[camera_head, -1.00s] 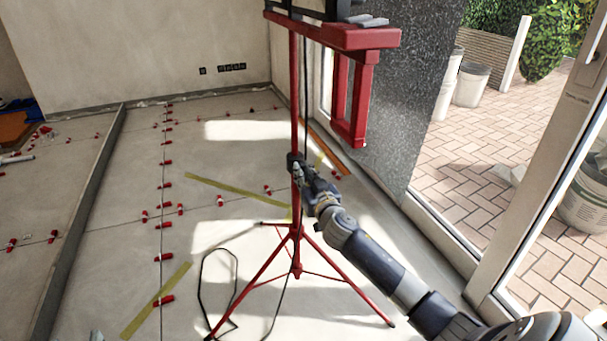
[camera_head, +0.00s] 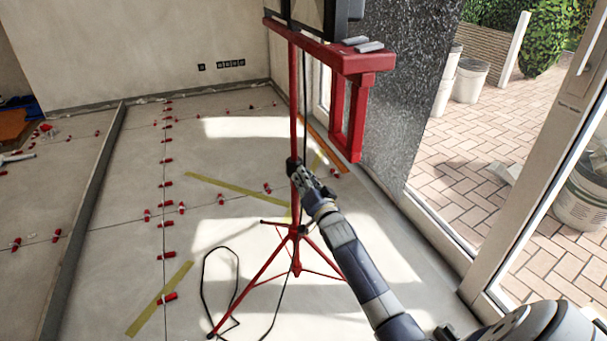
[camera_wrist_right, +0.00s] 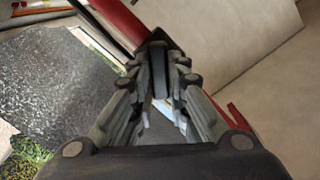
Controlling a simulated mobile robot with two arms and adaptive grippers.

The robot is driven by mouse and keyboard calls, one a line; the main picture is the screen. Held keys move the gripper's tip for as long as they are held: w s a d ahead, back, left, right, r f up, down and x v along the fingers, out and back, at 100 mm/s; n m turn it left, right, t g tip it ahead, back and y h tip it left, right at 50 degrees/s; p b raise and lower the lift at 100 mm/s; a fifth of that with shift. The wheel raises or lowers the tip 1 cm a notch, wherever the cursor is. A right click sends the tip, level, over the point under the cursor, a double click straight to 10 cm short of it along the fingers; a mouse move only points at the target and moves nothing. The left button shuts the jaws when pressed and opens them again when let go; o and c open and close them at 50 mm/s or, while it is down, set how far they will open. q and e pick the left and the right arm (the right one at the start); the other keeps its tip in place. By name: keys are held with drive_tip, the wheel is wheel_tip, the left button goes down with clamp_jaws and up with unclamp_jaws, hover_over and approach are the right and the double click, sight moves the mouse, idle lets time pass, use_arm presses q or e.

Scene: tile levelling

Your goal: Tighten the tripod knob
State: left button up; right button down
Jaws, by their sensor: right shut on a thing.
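The red tripod (camera_head: 293,100) stands on the tiled floor with its legs spread. A black collar with the knob is partway up its pole, mostly hidden by my right gripper (camera_head: 299,174) in the head view. In the right wrist view, the dark knob (camera_wrist_right: 160,82) sits between the fingertips of my right gripper (camera_wrist_right: 160,72), which is shut on it. The red pole (camera_wrist_right: 122,22) passes just behind the fingertips there. My left gripper is not in view.
A red frame (camera_head: 345,60) with a dark box-like thing tops the tripod. A black cable (camera_head: 205,285) loops on the floor by its legs. A glass door frame (camera_head: 540,150) is at the right. Red tile clips (camera_head: 167,227) line the floor joints; open floor lies left of the tripod.

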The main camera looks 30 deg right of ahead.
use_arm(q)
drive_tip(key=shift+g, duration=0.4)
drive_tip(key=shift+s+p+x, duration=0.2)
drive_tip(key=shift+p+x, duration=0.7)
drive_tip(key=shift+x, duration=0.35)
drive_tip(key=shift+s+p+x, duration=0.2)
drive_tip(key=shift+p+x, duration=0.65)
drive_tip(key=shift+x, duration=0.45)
use_arm(e)
drive_tip(key=shift+d+f+m, duration=0.1)
drive_tip(key=shift+f+m, duration=0.05)
drive_tip(key=shift+m, duration=2.3)
drive_tip(key=shift+f+m, duration=0.1)
drive_tip(key=shift+m, duration=2.35)
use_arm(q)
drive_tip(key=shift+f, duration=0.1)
use_arm(e)
drive_tip(key=c, duration=1.6)
unclamp_jaws()
drive_tip(key=shift+o, duration=0.2)
drive_tip(key=v, duration=1.2)
